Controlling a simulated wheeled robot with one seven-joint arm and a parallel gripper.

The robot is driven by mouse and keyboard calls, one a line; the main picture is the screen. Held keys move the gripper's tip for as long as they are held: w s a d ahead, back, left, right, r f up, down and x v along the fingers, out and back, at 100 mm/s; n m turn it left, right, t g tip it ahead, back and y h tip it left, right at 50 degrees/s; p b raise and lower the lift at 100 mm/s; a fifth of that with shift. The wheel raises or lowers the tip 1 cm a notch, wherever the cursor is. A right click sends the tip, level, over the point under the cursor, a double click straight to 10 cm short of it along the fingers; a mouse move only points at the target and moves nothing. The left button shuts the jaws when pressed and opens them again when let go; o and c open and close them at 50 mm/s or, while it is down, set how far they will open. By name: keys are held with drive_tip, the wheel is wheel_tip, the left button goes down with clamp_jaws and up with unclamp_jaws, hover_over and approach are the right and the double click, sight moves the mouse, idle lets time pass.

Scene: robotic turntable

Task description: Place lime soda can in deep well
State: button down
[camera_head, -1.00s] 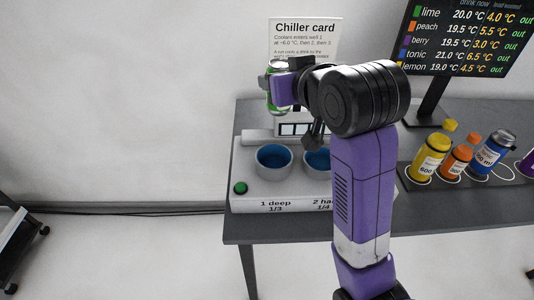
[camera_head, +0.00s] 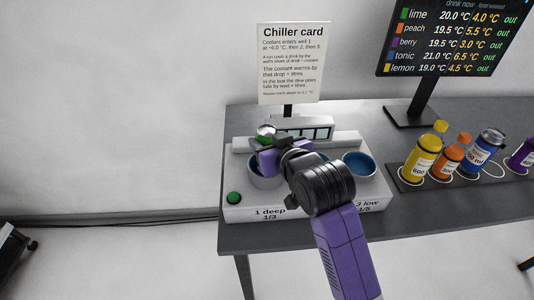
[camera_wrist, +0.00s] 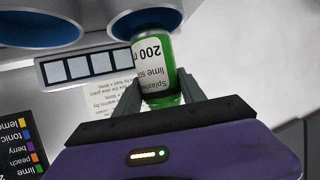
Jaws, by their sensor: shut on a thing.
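The lime soda can (camera_head: 266,131) is green with a silver top, and my gripper (camera_head: 267,146) is shut on it. In the wrist view the can (camera_wrist: 156,68) sits between the two fingers, its white label reading lime and 200. The can is over the deep well (camera_head: 262,180), at the left of the chiller above the "1 deep 1/3" label. In the wrist view the can's far end overlaps the blue well opening (camera_wrist: 150,20). I cannot tell whether its bottom is inside the well. My gripper and arm hide much of the wells.
The chiller (camera_head: 350,139) has a green button (camera_head: 233,198) at front left and another well (camera_head: 358,165) at right. The chiller card (camera_head: 292,62) stands behind. A rack (camera_head: 410,188) at right holds a yellow bottle (camera_head: 422,160) and several other drinks. A screen (camera_head: 442,38) stands behind it.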

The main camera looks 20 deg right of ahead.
drive_tip(key=shift+f, duration=2.15)
drive_tip(key=shift+f, duration=0.15)
drive_tip(key=c, duration=0.7)
unclamp_jaws()
drive_tip(key=shift+r, duration=0.25)
drive_tip(key=b+v, duration=0.1)
drive_tip(key=v, duration=1.1)
drive_tip(key=shift+f, duration=0.1)
